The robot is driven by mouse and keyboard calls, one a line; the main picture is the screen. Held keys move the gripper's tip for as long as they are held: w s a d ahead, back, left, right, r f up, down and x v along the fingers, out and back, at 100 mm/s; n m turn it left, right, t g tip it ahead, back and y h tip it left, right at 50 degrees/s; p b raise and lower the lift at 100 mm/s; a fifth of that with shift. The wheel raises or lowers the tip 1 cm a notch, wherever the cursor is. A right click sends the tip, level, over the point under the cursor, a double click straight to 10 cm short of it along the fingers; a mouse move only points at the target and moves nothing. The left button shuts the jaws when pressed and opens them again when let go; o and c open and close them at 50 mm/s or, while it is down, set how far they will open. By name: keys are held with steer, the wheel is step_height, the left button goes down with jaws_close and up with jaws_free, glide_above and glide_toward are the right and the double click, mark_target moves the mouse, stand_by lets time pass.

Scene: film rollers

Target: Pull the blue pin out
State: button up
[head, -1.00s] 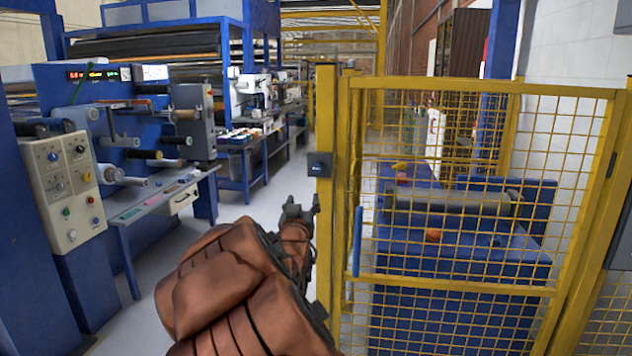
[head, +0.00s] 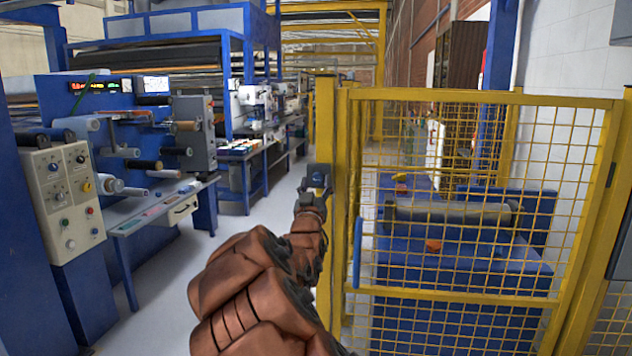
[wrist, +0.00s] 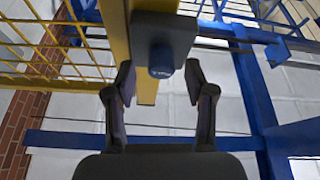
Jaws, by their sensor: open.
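The blue pin (wrist: 161,62) shows in the wrist view as a short round blue end sticking out of a dark latch block (wrist: 163,34). The block is fixed to a yellow gate post (head: 325,120). My gripper (wrist: 159,84) is open, with one fingertip on each side of the pin and a visible gap on both sides. In the head view my gripper (head: 316,184) is up at the latch block and largely covers it and the pin.
A yellow mesh gate (head: 470,190) stands right of the post, with a blue vertical handle (head: 357,253). Behind it is a blue machine with a grey roller (head: 450,213). Blue machines (head: 130,150) stand at left. Clear floor (head: 240,215) lies between.

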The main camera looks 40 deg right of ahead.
steer(key=shift+w+d+r, duration=0.3)
steer(key=shift+w+d, duration=0.1)
steer(key=shift+d, duration=0.05)
jaws_close()
stand_by(0.3)
